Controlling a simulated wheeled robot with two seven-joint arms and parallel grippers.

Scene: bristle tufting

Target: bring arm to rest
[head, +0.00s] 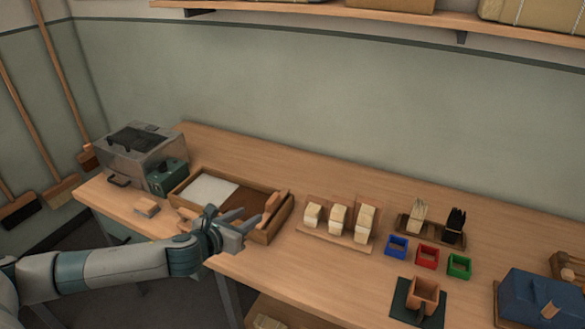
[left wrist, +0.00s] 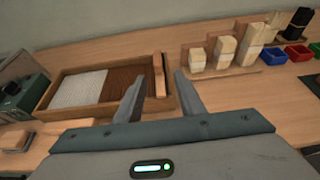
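My left gripper (head: 245,221) is above the front edge of the workbench (head: 300,280), by the near right side of a wooden tray. In the left wrist view its two fingers (left wrist: 160,90) are spread apart with nothing between them. The tray (left wrist: 58,88) lies beyond the fingertips, and part of its near wall is hidden behind the gripper in the head view. My right gripper does not show.
A grey machine (head: 140,150) stands at the left end, with a wooden block (head: 147,208) in front.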

